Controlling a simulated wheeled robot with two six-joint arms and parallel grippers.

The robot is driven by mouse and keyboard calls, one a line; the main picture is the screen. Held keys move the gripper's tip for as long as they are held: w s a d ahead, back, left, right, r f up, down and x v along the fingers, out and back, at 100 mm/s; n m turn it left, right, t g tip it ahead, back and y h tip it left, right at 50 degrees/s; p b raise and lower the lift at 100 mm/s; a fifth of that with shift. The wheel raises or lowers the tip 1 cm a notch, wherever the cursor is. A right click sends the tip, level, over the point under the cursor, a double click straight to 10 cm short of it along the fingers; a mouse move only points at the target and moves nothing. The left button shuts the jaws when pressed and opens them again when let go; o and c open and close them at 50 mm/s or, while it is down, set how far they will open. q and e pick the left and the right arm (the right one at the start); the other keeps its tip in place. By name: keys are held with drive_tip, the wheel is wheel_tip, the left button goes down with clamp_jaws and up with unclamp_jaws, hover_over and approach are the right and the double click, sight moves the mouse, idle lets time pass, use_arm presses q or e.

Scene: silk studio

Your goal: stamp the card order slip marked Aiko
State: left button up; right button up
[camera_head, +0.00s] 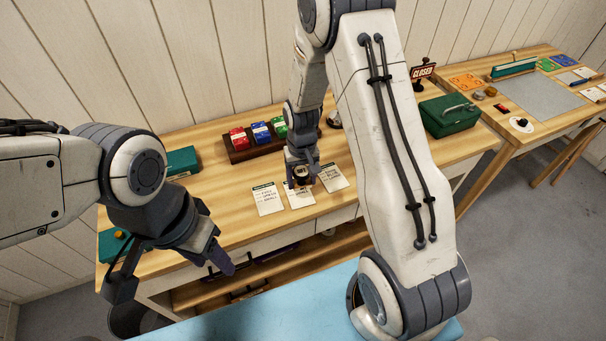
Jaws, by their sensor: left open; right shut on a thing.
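Three white order slips lie in a row near the front edge of the wooden table: a left slip (267,200), a middle slip (299,198) and a right slip (333,178). Their headings are too small to read, so I cannot tell which is marked Aiko. My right gripper (302,174) points down and is shut on a small dark stamp (302,171) with a pale part. The stamp appears over the upper part of the middle slip; I cannot tell whether it touches. My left gripper (174,276) is open and empty in front of the table's left part.
A dark rack (240,156) with red, blue and green packs stands behind the slips. A green box (449,115) and a closed sign (423,71) stand to the right. A teal box (182,161) is at left. Bare wood lies left of the slips.

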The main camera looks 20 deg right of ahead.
sight(302, 201)
drive_tip(key=shift+f+b, duration=2.25)
drive_tip(key=shift+f, duration=0.7)
drive_tip(key=shift+s+f+b, duration=0.1)
drive_tip(key=shift+f+b, duration=0.3)
drive_tip(key=shift+f, duration=0.1)
drive_tip(key=shift+r, duration=0.1)
wheel_tip(302, 201, up, 7)
drive_tip(key=p, duration=0.6)
